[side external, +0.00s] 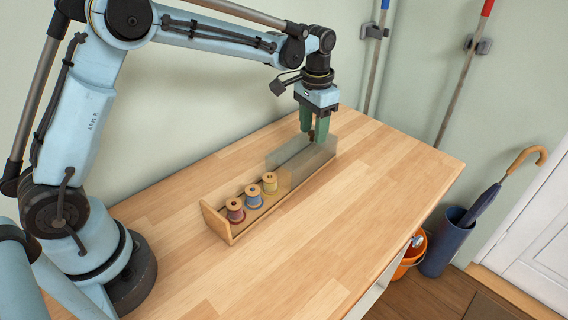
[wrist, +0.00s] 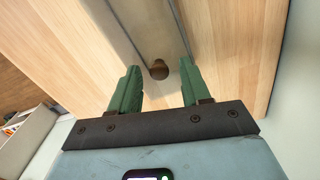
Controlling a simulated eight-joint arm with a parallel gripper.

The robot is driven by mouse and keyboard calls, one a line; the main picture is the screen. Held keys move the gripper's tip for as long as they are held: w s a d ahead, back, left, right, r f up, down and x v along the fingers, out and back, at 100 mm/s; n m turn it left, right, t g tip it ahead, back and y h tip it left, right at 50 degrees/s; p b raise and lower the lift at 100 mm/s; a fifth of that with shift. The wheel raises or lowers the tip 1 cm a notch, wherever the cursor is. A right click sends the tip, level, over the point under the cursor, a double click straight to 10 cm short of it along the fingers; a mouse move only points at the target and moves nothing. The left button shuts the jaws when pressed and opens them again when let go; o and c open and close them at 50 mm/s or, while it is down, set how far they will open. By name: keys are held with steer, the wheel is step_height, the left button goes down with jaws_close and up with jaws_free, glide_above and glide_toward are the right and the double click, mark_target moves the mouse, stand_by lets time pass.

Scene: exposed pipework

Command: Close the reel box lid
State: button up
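The reel box (side external: 216,222) is a long, narrow wooden box on the table. Three thread reels show at its left end: a red one (side external: 235,210), a blue one (side external: 253,197) and a yellow one (side external: 270,183). A greyish, see-through lid (side external: 308,168) stands over the right part of the box, leaving these reels uncovered. My gripper (side external: 314,138) is over the lid's far right part, pointing down. In the wrist view my gripper (wrist: 157,88) is open, with a round brown knob (wrist: 159,70) between and slightly beyond the fingertips, apart from both. The side view mostly hides the knob.
The wooden table (side external: 370,190) is clear around the box, with wide free room in front and to the right. The wall is behind it. An orange bucket (side external: 408,256) and an umbrella stand (side external: 441,245) are on the floor past the table's right edge.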

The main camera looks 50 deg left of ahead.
jaws_close()
steer(key=s, duration=0.5)
steer(key=s+d, duration=0.1)
steer(key=s, duration=1.1)
steer(key=shift+d, duration=0.2)
steer(key=shift+o, duration=0.4)
jaws_free()
steer(key=shift+r, duration=0.1)
step_height(320, 180, up, 12)
stand_by(0.4)
